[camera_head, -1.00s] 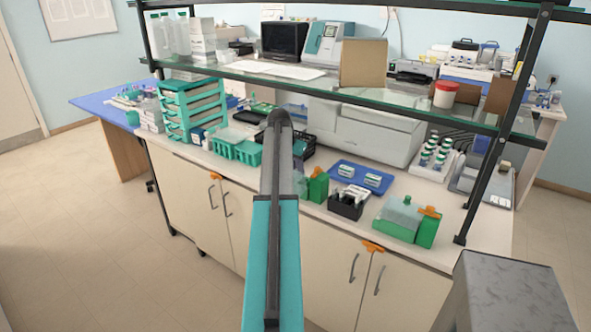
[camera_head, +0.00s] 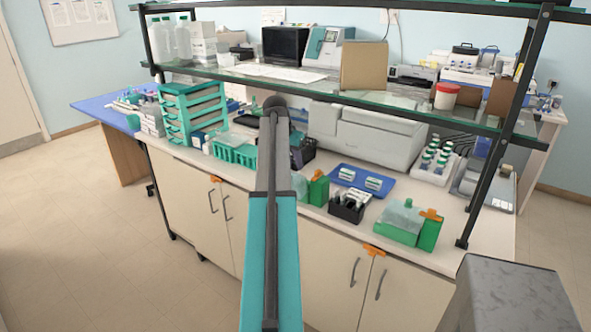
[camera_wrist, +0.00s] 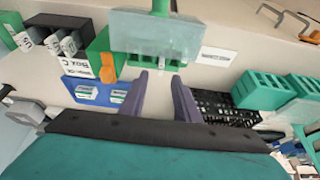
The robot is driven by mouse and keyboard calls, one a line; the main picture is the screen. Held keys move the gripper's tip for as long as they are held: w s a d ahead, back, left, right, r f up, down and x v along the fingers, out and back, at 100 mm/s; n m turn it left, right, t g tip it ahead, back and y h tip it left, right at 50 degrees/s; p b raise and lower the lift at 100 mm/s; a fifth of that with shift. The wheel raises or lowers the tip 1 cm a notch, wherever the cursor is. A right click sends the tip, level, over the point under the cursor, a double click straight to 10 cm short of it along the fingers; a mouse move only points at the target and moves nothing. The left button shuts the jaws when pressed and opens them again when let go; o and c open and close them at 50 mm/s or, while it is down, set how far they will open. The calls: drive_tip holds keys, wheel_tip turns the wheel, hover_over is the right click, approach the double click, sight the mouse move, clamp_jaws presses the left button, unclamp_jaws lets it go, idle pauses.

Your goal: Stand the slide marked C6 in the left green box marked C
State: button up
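My gripper (camera_wrist: 160,88) is open in the wrist view, with bare pale bench between its two dark fingers. In the head view my arm largely hides it. The left green box (camera_head: 318,189) has an orange clip and stands on the bench; it also shows in the wrist view (camera_wrist: 98,48), left of the fingers. A black holder (camera_head: 346,210) with several white-ended slides stands beside it. It appears at the upper left of the wrist view, near a white label reading "Box C" (camera_wrist: 77,66). The mark C6 cannot be read on any slide.
A translucent-lidded green container (camera_wrist: 160,35) lies beyond the fingertips. A blue tray (camera_head: 337,181) with small packs is behind the holder. A second green box (camera_head: 430,232) stands to the right. Teal racks (camera_head: 234,152) stand left, with a black basket (camera_wrist: 225,108) nearby. A glass shelf (camera_head: 300,88) hangs above.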

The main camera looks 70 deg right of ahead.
drive_tip(key=b+v, duration=0.1)
drive_tip(key=v, duration=0.7)
idle(1.0)
